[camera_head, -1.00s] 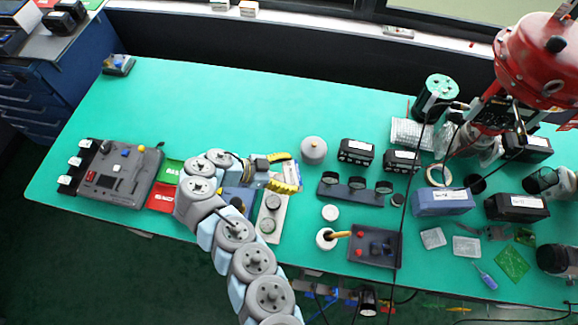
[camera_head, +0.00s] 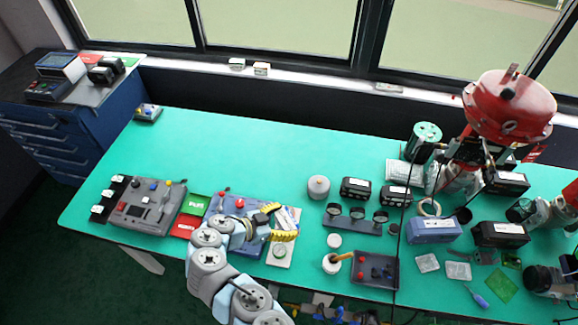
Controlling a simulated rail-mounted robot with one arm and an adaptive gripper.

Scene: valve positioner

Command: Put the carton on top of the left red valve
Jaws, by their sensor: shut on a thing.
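My gripper (camera_head: 275,222), with yellow ribbed fingers, is over the front middle of the green bench. It is shut on a pale box-like thing (camera_head: 289,214), which I take for the carton; the fingers and wrist hide part of it. The left red valve (camera_head: 508,103) is the large rounded red body at the right, standing high above the back of the bench. My gripper is well to its left and apart from it. Another red part (camera_head: 571,193) shows at the right edge, cut off by the frame.
A grey jar (camera_head: 318,187), black blocks (camera_head: 355,188) and a stand with dark rings (camera_head: 352,221) lie between my gripper and the valve. A dark tray (camera_head: 375,270) sits in front. A dark cable hangs near the tray.

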